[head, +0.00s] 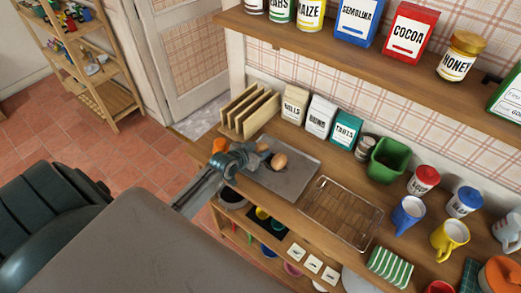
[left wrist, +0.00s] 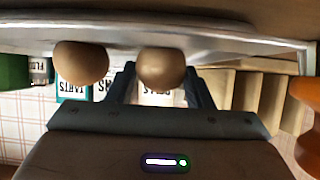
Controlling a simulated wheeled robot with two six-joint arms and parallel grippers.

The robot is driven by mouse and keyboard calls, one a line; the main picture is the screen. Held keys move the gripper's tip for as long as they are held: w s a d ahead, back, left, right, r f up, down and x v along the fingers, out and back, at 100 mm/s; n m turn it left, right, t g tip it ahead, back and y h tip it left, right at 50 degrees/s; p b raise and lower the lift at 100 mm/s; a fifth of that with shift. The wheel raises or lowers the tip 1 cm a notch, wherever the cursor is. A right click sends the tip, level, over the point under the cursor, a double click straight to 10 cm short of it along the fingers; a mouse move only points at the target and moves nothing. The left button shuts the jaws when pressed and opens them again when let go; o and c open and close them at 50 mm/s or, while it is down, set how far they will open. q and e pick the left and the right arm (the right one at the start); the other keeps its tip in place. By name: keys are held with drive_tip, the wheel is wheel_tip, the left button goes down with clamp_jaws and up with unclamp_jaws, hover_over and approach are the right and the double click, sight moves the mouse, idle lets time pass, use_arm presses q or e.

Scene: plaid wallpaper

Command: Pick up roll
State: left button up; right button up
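Two brown rolls rest on a grey baking tray (head: 293,182) on the wooden counter. One roll (head: 279,161) is in plain sight in the head view, and the other (head: 262,147) is partly hidden behind my left gripper (head: 250,156). In the left wrist view, which is upside down, one roll (left wrist: 162,67) sits between the fingertips of my left gripper (left wrist: 160,80), with a finger at each side. The gripper looks open, with no clear grip on the roll. The other roll (left wrist: 80,62) is outside the fingers, to the left. My right gripper is not in view.
An orange object (head: 219,145) is close beside my left gripper. A wooden rack (head: 248,110) and bags stand behind the tray. A wire cooling rack (head: 342,213) lies to the right, then a green container (head: 389,160) and mugs. A shelf (head: 370,70) hangs above.

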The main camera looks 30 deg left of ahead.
use_arm(q)
drive_tip(key=shift+c, duration=0.8)
drive_tip(key=shift+r, duration=0.1)
